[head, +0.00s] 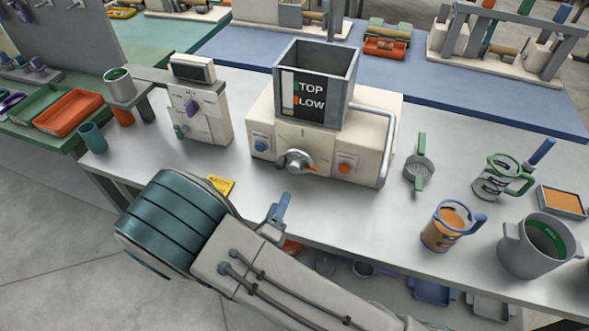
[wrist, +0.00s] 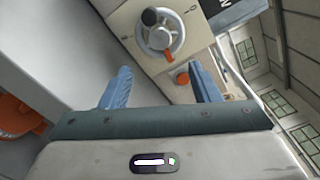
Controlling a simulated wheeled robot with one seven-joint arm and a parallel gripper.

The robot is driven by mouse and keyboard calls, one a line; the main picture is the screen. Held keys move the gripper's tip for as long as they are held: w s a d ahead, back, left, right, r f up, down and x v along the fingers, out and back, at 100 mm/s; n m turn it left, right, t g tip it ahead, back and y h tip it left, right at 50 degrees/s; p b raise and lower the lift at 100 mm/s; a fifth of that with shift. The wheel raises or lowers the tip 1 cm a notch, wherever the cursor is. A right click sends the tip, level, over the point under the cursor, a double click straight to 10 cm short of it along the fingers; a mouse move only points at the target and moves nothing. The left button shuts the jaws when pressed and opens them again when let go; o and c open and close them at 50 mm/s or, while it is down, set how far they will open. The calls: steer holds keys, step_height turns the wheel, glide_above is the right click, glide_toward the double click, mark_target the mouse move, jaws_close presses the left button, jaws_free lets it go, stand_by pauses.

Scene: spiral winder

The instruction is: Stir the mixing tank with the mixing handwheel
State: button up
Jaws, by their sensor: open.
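The mixing tank (head: 345,97) is a grey open-topped square box with a TOP/LOW gauge, standing on a cream machine body (head: 325,148). The mixing handwheel (head: 297,162) is a small silver wheel on the machine's front, with an orange pointer. In the wrist view the handwheel (wrist: 160,37) shows its spokes and dark knob (wrist: 150,17). My gripper (wrist: 160,70) has its blue fingers wide apart with nothing between them. The wheel lies ahead of the fingertips, apart from them.
A blue knob (head: 261,146) and an orange button (head: 345,168) flank the wheel. A pipe handle (head: 386,150) curves down the machine's right side. A strainer (head: 420,170), mugs and a grey pot (head: 530,262) stand right. A yellow card (head: 221,186) lies at the front edge.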

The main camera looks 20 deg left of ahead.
mark_target(294, 171)
steer(key=w, duration=0.3)
steer(key=w+p, duration=0.1)
steer(key=w, duration=0.3)
steer(key=w+p, duration=0.1)
steer(key=w, duration=0.3)
steer(key=shift+w+d, duration=0.1)
steer(key=shift+d, duration=0.3)
steer(key=c, duration=1)
